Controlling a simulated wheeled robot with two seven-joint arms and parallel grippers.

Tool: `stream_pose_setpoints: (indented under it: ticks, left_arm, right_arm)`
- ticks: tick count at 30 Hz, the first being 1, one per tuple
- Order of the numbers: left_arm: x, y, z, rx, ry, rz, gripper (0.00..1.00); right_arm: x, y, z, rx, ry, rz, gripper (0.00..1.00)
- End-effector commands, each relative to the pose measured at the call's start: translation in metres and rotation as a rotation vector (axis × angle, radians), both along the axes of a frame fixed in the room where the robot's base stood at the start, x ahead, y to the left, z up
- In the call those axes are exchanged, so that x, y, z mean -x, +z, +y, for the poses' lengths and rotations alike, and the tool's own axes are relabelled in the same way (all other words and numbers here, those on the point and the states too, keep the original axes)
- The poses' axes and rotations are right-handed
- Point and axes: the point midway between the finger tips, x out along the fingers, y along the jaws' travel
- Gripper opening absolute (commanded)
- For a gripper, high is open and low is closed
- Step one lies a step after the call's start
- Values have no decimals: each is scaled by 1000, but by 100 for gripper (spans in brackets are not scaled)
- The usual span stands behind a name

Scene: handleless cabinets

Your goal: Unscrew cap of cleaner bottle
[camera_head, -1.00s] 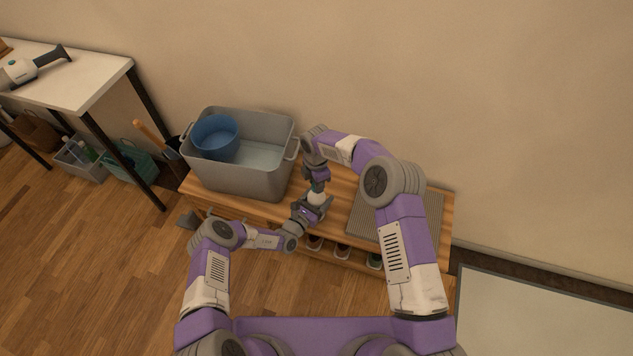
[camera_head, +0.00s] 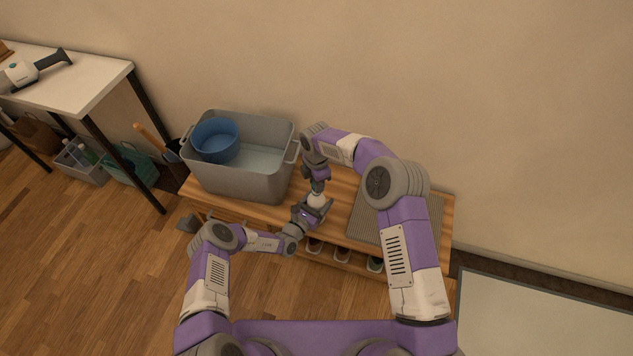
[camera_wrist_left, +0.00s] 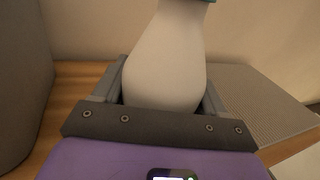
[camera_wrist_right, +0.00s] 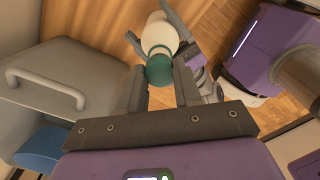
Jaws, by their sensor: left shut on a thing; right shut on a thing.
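The cleaner bottle (camera_head: 316,201) has a rounded white body and a teal cap (camera_wrist_right: 159,69). It is held up at the front of the wooden bench, between my two grippers. My left gripper (camera_head: 318,205) is shut around the white body, which fills its jaws in the left wrist view (camera_wrist_left: 165,65). My right gripper (camera_head: 317,186) comes from above and is shut on the teal cap, which sits between its fingertips in the right wrist view. The cap is still against the bottle's neck. Fingers hide much of the cap in the head view.
A grey bin (camera_head: 240,183) with a blue bucket (camera_head: 216,140) stands on the wooden bench (camera_head: 340,229), close left of the grippers. A grey ribbed mat (camera_head: 365,218) lies to the right. Several small items sit on the shelf below. A white table (camera_head: 85,82) stands at far left.

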Motion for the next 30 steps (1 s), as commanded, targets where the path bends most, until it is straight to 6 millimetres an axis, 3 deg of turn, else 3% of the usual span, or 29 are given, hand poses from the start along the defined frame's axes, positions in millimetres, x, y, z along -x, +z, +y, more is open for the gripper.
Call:
stream_pose_setpoints:
  ticks: [5, 15, 21, 22, 27, 30]
  left_arm:
    - [0, 0, 0, 1, 0, -1, 0]
    - [0, 0, 0, 1, 0, -1, 0]
    - [0, 0, 0, 1, 0, -1, 0]
    - [0, 0, 0, 1, 0, -1, 73]
    - [0, 0, 0, 1, 0, -1, 99]
    - [0, 0, 0, 0, 0, 0, 100]
  right_arm:
    - [0, 3, 0, 0, 0, -1, 0]
    - [0, 39, 0, 0, -1, -1, 0]
    - [0, 40, 0, 0, 0, 0, 0]
    - [0, 40, 0, 0, 0, 0, 0]
    - [0, 40, 0, 0, 0, 0, 0]
    - [0, 40, 0, 0, -1, 0, 0]
